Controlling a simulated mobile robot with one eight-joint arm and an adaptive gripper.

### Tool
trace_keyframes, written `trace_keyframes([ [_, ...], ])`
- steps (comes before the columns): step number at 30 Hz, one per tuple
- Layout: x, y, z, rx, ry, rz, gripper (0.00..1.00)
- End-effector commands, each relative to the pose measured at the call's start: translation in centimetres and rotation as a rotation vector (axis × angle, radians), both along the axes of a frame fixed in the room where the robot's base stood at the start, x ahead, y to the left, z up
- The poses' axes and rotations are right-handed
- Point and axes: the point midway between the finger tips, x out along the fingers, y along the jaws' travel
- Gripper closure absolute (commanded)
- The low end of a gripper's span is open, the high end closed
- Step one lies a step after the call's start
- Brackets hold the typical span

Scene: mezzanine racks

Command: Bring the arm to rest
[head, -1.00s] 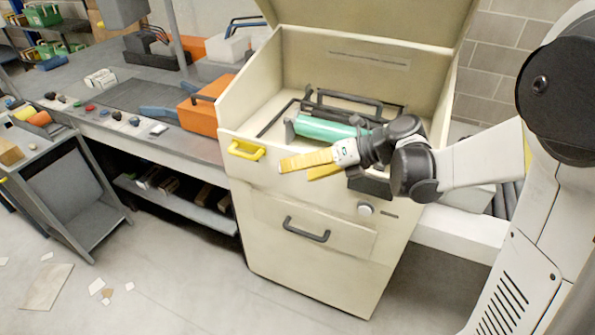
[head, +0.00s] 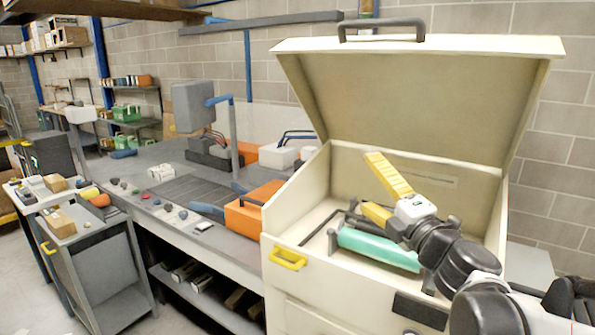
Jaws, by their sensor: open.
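My gripper (head: 378,188) has yellow fingers and is open and empty. It is raised in front of the open cream cabinet (head: 283,215), its fingers pointing up and to the left. My dark and white arm comes in from the lower right and covers part of the cabinet's right side. A green cylinder (head: 378,249) lies in a dark cradle inside the cabinet, below my gripper in the picture and apart from its fingers. The cylinder's right end is partly hidden by my arm.
The cabinet's lid (head: 415,100) stands open above my gripper. An orange box (head: 252,208) sits on the grey workbench (head: 180,190) at left. A grey cart (head: 100,268) stands at far left. Floor shows at lower left.

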Motion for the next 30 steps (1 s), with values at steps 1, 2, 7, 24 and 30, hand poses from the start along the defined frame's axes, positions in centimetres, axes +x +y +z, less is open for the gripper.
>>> trace_keyframes([
  [1, -0.9, -2.2, 0.4, 0.156, 0.037, -0.107, 0.11],
  [2, -1.5, -3.9, 0.4, 0.261, 0.070, -0.178, 0.11],
  [7, -7.6, -10.3, -7.1, 0.849, 0.366, -0.538, 0.11],
  [24, -24.5, -3.4, -24.6, 1.480, 1.115, -0.945, 0.11],
  [30, -24.5, -3.5, -24.5, 1.480, 1.114, -0.944, 0.11],
])
